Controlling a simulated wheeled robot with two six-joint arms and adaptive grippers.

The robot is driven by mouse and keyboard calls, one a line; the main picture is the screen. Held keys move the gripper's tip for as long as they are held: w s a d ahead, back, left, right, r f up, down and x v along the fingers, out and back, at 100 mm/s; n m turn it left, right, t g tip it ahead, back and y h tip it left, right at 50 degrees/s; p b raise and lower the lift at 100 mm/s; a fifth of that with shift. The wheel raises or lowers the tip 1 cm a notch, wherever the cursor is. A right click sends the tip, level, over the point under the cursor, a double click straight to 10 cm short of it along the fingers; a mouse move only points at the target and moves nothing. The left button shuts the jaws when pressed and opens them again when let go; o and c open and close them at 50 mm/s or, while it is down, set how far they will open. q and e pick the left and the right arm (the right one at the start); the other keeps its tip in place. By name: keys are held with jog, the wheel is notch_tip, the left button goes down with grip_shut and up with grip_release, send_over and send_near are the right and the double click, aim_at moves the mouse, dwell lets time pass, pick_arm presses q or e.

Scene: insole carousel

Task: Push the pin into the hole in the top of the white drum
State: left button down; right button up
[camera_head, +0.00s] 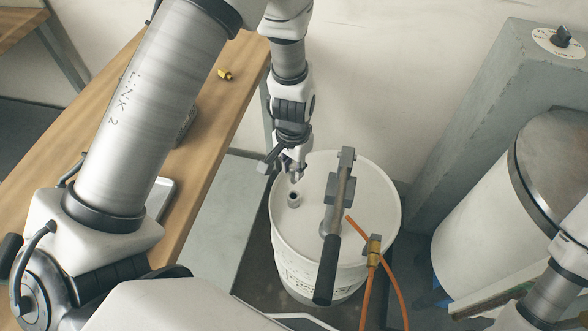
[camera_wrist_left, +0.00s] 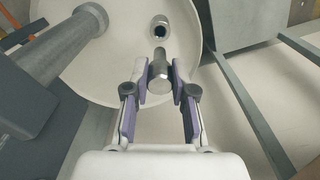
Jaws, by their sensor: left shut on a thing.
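The white drum (camera_head: 372,186) stands upright on the floor at the middle of the head view; its pale top also fills much of the left wrist view (camera_wrist_left: 105,68). The hole (camera_head: 293,198) is a raised, dark-centred metal collar in the drum top, and it shows at the top of the left wrist view (camera_wrist_left: 160,30). My left gripper (camera_head: 295,175) is just above and behind it. In the left wrist view my left gripper (camera_wrist_left: 161,76) is shut on the grey metal pin (camera_wrist_left: 159,60), which appears apart from the hole. My right gripper is out of view.
A metal lever with a black handle (camera_head: 327,270) crosses the drum top, right of the hole. An orange hose (camera_head: 392,282) with a brass fitting is at the drum's front right. A wooden bench (camera_head: 222,108) is left; a grey pillar (camera_head: 470,125) and lidded white cylinder (camera_head: 490,215) are right.

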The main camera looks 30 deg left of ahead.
aim_at(293, 182)
pick_arm(q)
notch_tip(293, 182, down, 6)
jog(key=b, duration=0.4)
jog(key=shift+f+b, duration=1.6)
jog(key=shift+f, duration=0.1)
dwell(1.5)
jog(key=shift+s+a+f+b, duration=0.15)
jog(key=shift+f+b, duration=0.55)
jog(key=shift+f, duration=0.1)
jog(key=c, duration=0.9)
grip_release()
jog(key=r, duration=0.8)
jog(key=shift+s+a, duration=0.2)
